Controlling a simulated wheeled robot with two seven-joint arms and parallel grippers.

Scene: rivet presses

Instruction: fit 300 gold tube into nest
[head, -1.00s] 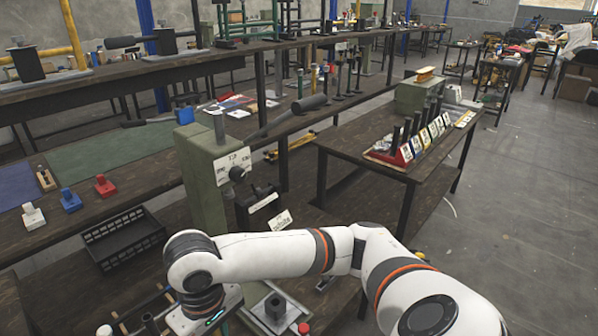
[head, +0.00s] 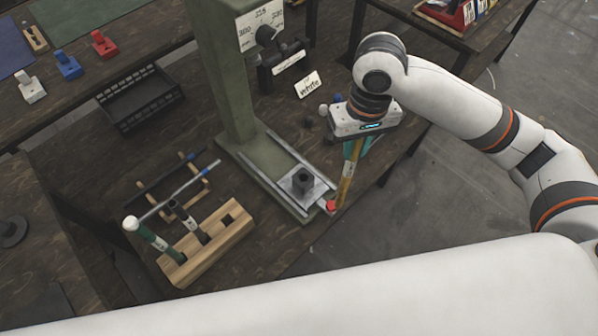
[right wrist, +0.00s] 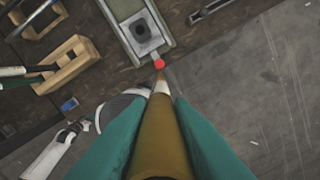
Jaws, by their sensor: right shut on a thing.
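My right gripper (head: 354,150) has teal fingers and is shut on a gold tube (head: 346,180). The tube hangs down, slightly tilted, to the right of the press's slide. In the right wrist view the gold tube (right wrist: 163,130) runs away between the fingers, with a white band near its far end. The nest (head: 303,181) is a dark block with a round hole, on a pale plate in the slide. It also shows in the right wrist view (right wrist: 141,31), ahead of and left of the tube's tip. The tube is apart from the nest's hole. My left gripper is not in view.
A red knob (head: 331,206) sits at the slide's front end, close to the tube. The green press column (head: 222,75) stands behind. A wooden rack (head: 205,243) at left holds a green and a black tube, with one empty square hole. A "white" card (head: 308,85) lies behind.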

